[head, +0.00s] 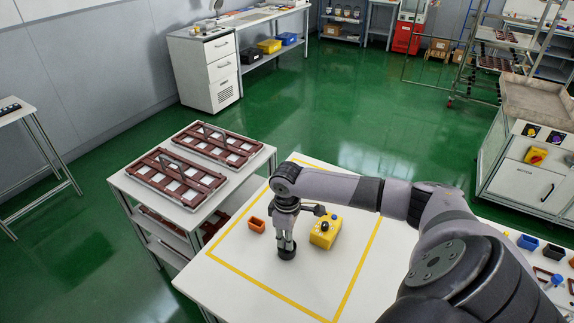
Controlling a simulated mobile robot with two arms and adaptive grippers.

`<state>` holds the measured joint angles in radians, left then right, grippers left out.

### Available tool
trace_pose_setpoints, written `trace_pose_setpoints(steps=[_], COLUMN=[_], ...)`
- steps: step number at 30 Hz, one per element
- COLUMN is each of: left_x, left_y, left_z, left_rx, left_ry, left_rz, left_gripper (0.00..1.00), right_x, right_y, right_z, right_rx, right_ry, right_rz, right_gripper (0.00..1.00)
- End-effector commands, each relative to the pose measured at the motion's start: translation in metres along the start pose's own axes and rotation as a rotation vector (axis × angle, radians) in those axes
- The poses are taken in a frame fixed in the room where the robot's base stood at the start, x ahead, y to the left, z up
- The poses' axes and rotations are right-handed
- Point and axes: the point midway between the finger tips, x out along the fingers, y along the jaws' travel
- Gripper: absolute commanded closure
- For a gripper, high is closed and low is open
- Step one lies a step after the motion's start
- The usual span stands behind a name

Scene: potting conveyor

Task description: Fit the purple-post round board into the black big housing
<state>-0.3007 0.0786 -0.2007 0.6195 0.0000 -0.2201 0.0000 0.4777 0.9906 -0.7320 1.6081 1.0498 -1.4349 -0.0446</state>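My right gripper (286,240) points straight down over the white table, inside the yellow taped outline. A small round black piece, which looks like the black big housing (287,254), sits on the table directly under the fingertips. The fingers reach down to it or into it; I cannot tell whether they touch it. I cannot make out the purple-post round board; it may be hidden between the fingers or inside the black piece. Whether the fingers are open or shut is too small to tell. My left gripper is out of view.
A yellow box with a black knob (325,232) stands close on the right. Small dark bins (528,242) and loose parts lie at the far right. A cart with brown trays (178,177) adjoins on the left. The table's front middle is clear.

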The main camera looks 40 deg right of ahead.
Motion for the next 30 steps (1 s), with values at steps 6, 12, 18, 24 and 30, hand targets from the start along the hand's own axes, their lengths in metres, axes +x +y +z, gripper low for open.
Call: trace_pose_setpoints(steps=[6, 12, 18, 24, 30], left_x=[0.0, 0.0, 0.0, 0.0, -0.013], left_y=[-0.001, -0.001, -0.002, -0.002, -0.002], left_z=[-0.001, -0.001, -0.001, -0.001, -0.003], left_rx=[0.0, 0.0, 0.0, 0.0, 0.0], left_ry=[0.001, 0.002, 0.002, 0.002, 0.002], left_rz=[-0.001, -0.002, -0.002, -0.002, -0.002], left_gripper=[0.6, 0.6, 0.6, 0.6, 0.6], right_x=[0.0, 0.0, 0.0, 0.0, -0.011], right_y=[0.0, 0.0, 0.0, 0.0, 0.0], right_z=[0.0, 0.0, 0.0, 0.0, 0.0], right_rx=[0.0, 0.0, 0.0, 0.0, 0.0], right_ry=[0.0, 0.0, 0.0, 0.0, 0.0], right_rz=[0.0, 0.0, 0.0, 0.0, 0.0], right_gripper=[0.67, 0.65, 0.65, 0.65, 0.65])
